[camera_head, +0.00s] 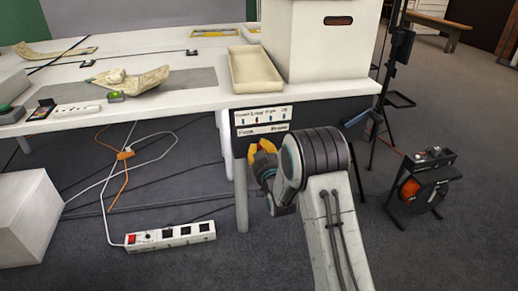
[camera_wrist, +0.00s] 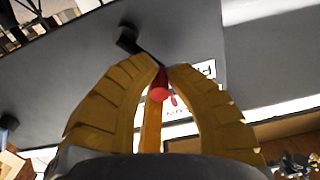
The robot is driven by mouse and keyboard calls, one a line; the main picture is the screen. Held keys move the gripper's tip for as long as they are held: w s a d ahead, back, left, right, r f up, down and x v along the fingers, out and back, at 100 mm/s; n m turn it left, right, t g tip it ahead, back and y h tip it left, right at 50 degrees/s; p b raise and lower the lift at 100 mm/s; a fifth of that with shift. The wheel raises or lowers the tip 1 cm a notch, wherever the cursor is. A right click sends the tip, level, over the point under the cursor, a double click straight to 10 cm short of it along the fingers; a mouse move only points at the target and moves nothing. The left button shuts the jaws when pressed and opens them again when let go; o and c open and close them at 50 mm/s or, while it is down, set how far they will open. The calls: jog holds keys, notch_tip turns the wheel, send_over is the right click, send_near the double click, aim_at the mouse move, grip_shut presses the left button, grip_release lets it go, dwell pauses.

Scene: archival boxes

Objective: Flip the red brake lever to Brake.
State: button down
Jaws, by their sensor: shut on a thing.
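My gripper (camera_head: 261,150) has yellow fingers and reaches up to the underside of the table's front edge, just below the control panel (camera_head: 262,119). In the wrist view my gripper (camera_wrist: 164,74) is shut on the red brake lever (camera_wrist: 158,90); its round red end shows between the fingertips. A thin dark rod runs from near the fingertips to a dark block. The panel has a lower white label strip with words at its left and right ends, the right one apparently Brake. In the head view the lever is hidden by my gripper, so its setting cannot be told.
The white table (camera_head: 205,100) holds a large white box (camera_head: 325,50), a tan tray (camera_head: 252,72) and papers. A power strip (camera_head: 170,237) and cables lie on the floor at left. An orange cable reel (camera_head: 417,190) stands at right. A table leg (camera_head: 241,205) is close to my gripper.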

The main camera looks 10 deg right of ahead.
jog(key=shift+r, duration=0.2)
jog(key=c, duration=1.2)
grip_release()
jog(key=shift+f, duration=0.1)
jog(key=shift+c, duration=0.2)
jog(key=shift+s, duration=0.1)
jog(key=s, duration=1.1)
jog(key=shift+s, duration=0.4)
jog(key=shift+c, duration=0.2)
